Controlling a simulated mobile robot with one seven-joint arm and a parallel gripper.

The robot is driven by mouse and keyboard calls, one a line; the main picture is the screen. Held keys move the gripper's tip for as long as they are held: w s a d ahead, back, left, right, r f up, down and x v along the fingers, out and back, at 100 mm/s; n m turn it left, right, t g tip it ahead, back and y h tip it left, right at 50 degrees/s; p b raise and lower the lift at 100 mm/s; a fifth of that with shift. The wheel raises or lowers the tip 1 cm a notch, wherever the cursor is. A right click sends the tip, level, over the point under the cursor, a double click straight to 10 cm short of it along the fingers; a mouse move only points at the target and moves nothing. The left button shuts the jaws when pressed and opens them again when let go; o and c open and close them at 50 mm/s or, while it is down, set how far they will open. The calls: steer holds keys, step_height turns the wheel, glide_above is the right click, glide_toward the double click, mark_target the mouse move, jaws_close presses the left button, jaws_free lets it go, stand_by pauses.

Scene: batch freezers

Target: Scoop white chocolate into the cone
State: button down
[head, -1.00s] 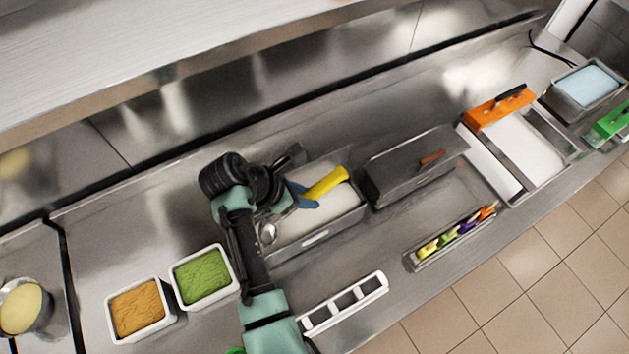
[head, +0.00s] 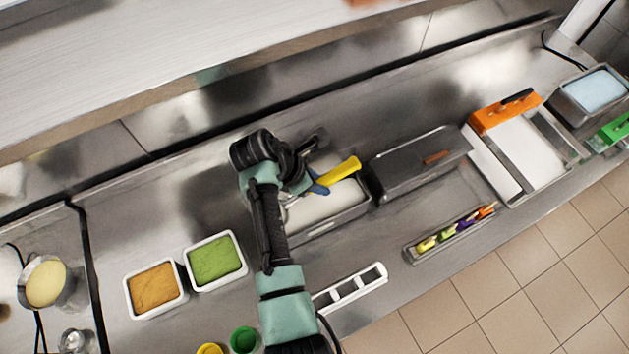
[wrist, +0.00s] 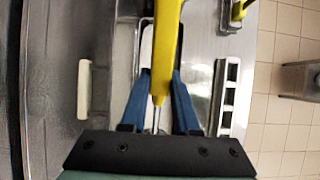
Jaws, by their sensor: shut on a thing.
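My gripper (head: 318,182) is shut on the yellow handle (head: 340,171) of a scoop, above a metal tub (head: 326,225) of white contents (head: 325,201). In the wrist view, the yellow handle (wrist: 166,40) sits between the blue fingers of my gripper (wrist: 160,75). The scoop's metal end is mostly hidden by my gripper and arm, so I cannot tell whether it touches the contents or carries any. Part of the white-filled tub (wrist: 134,45) shows left of the handle. I cannot make out a cone in either view.
A white slotted rack (head: 352,291) lies in front of the tub. Orange (head: 155,288) and green (head: 214,260) tubs stand left. A lidded metal tub (head: 420,163) is at right, with a tray of coloured-handled tools (head: 450,234). Yellow (head: 210,349) and green (head: 244,339) cups show at the bottom.

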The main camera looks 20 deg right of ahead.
mark_target(336, 172)
steer(key=shift+d+r, duration=0.25)
steer(key=shift+r, duration=0.1)
steer(key=shift+w+d+f+y, duration=0.1)
steer(key=shift+d+f+y, duration=0.05)
steer(key=shift+d+y, duration=1.8)
steer(key=shift+a, duration=0.1)
